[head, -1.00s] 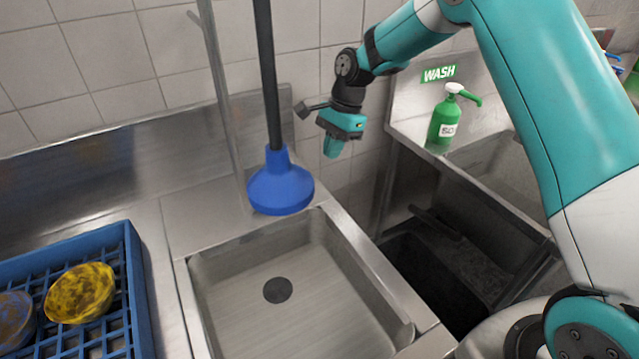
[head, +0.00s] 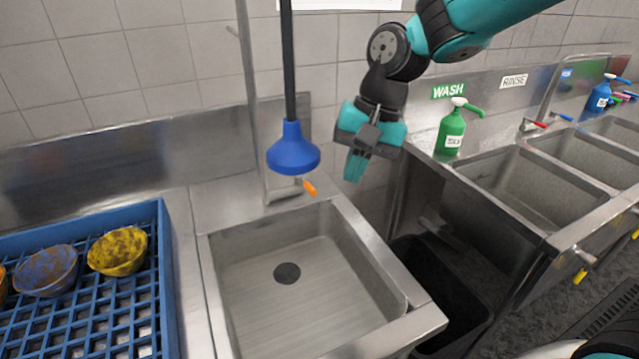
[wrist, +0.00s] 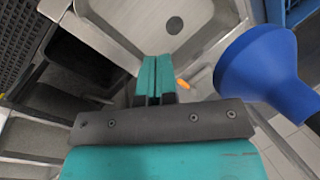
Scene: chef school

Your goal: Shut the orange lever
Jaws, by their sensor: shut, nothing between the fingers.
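The orange lever (head: 309,187) sticks out just below and to the right of the blue spray head (head: 293,150), at the back of the sink. It also shows in the wrist view (wrist: 183,84), just right of my fingertips, with its base partly hidden by the gripper. My gripper (head: 356,168) is shut and empty, fingers pointing down, above and to the right of the lever. In the wrist view my gripper's closed teal fingers (wrist: 154,62) appear close to the lever, but I cannot tell the depth gap.
The blue head hangs on a dark pole beside my gripper. The steel sink (head: 240,320) below is empty. A blue rack (head: 165,270) with dirty bowls is at left. A green soap bottle (head: 451,132) and more sinks stand at right.

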